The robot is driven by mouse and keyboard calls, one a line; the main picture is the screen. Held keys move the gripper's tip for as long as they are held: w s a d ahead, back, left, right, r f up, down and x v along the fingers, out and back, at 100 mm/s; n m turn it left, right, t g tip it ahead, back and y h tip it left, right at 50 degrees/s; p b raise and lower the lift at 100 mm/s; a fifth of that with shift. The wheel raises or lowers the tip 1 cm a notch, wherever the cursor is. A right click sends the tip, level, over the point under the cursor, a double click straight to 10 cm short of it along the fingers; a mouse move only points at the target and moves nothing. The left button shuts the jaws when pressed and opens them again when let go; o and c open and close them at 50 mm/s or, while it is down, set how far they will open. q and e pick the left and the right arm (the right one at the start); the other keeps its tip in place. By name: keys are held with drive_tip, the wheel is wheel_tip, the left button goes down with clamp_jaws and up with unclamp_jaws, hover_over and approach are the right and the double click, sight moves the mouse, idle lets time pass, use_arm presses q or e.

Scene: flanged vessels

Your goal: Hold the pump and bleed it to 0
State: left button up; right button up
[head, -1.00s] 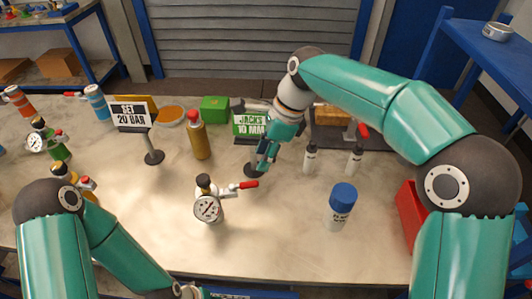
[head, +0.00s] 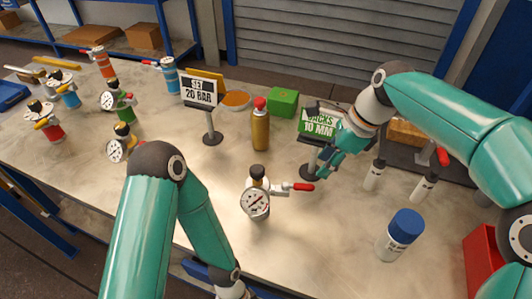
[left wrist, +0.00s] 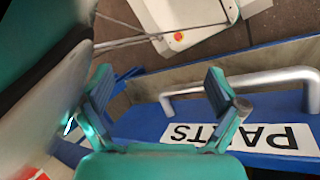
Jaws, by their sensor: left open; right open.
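A pump with a white dial gauge, a black knob and a red-tipped lever stands upright on the bench; its gauge (head: 255,203) faces me. The needle's reading is too small to tell. My right gripper (head: 332,160) is open and empty, behind and to the right of this pump, beside the JACKS 10 MM sign. My left arm comes in low at the front, and its gripper is outside the head view. In the left wrist view my left gripper (left wrist: 160,100) is open and empty, near a blue PARTS bin (left wrist: 190,112) with a silver handle.
More gauge pumps with coloured bodies (head: 122,107) stand at the left. The SET 20 BAR sign (head: 199,91), a gold bottle (head: 260,130) and a green box (head: 283,102) stand behind. White bottles, a blue-capped can (head: 399,236) and a red bin (head: 486,262) are at the right.

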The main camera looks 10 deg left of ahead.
use_arm(q)
drive_tip(key=w+d+r+n+t, duration=0.1)
drive_tip(key=w+d+r, duration=0.1)
drive_tip(key=r, duration=0.3)
drive_tip(key=w+d+r+n+t, duration=0.1)
drive_tip(key=w+d+r+n, duration=0.1)
drive_tip(key=w+r, duration=0.3)
drive_tip(key=w+d+r+n+t, duration=0.1)
drive_tip(key=w+d+r+n, duration=0.1)
drive_tip(key=w+r, duration=0.2)
drive_tip(key=shift+d+r+t, duration=0.15)
drive_tip(key=shift+r, duration=0.6)
drive_tip(key=shift+d+r+t, duration=0.15)
drive_tip(key=shift+r, duration=0.6)
drive_tip(key=w+r+m, duration=0.4)
drive_tip(key=m, duration=0.4)
wheel_tip(320, 180, up, 19)
drive_tip(key=m+t+y, duration=0.5)
drive_tip(key=m+y, duration=0.1)
drive_tip(key=m, duration=1.4)
hover_over(266, 203)
drive_tip(key=x, duration=1.6)
drive_tip(key=shift+w+a+f, duration=0.15)
drive_tip(key=shift+a+f, duration=0.05)
drive_tip(key=shift+f, duration=0.05)
drive_tip(key=c, duration=1.7)
